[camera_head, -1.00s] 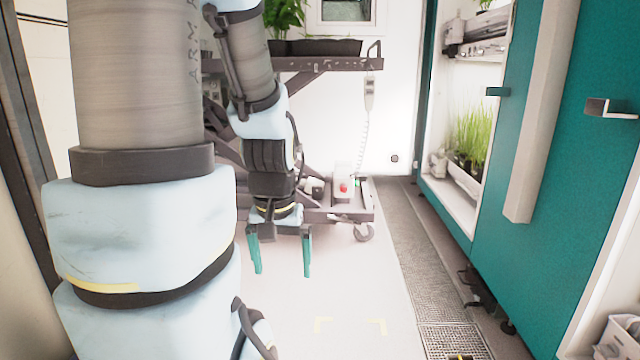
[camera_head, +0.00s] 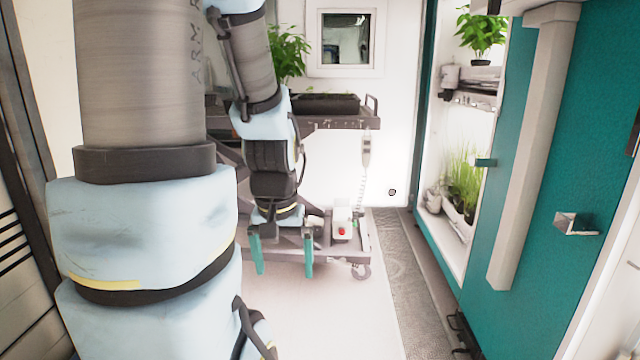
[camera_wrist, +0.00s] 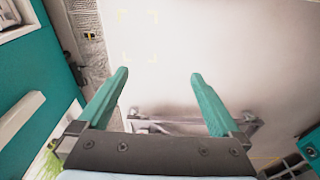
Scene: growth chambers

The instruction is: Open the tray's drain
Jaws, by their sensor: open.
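A pale tray (camera_head: 455,222) holding tall green grass sits low in the open growth chamber on the right. I cannot make out its drain at this size. A small plant in a dark pot (camera_head: 481,60) stands on the chamber's upper shelf. My gripper (camera_head: 285,272) hangs pointing down with its teal fingers apart and nothing between them. It is left of the chamber and well apart from the tray. In the wrist view, my gripper (camera_wrist: 160,78) is open over bare pale floor.
A teal chamber door (camera_head: 545,160) with a metal handle stands at the right. A wheeled cart (camera_head: 330,250) carrying a planter and a red-buttoned box stands behind my gripper. A floor grate (camera_head: 400,270) runs along the chambers. The floor (camera_head: 345,320) in front is clear.

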